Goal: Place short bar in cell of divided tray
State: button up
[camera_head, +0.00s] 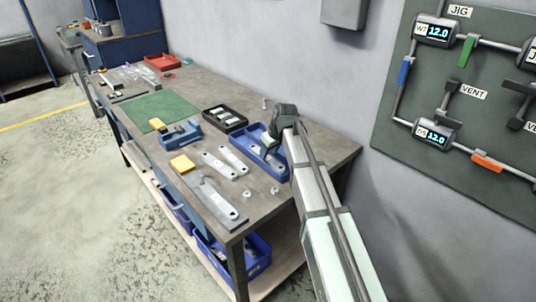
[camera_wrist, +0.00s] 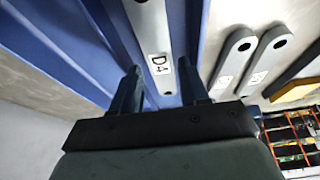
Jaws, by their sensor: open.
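A blue tray (camera_head: 259,155) stands near the far right edge of the bench, with my gripper (camera_head: 270,142) over it. In the wrist view, the blue tray (camera_wrist: 50,40) has long raised walls, which look like dividers. A grey metal bar marked D4 (camera_wrist: 157,45) lies inside it. My gripper (camera_wrist: 160,90) is open, with one finger on each side of the bar's near end; I cannot tell whether they touch it. Two similar bars lie side by side on the bench, one (camera_head: 219,165) left of the other (camera_head: 233,160). The fingertips are hidden in the head view.
A black tray (camera_head: 240,125) with light parts stands beside the blue tray. A blue fixture (camera_head: 181,134), a yellow block (camera_head: 182,164), a longer plate (camera_head: 215,203) and a green mat (camera_head: 160,109) lie further left and front. A wall rises behind the bench.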

jog(key=v, duration=1)
jog(key=shift+s, duration=0.1)
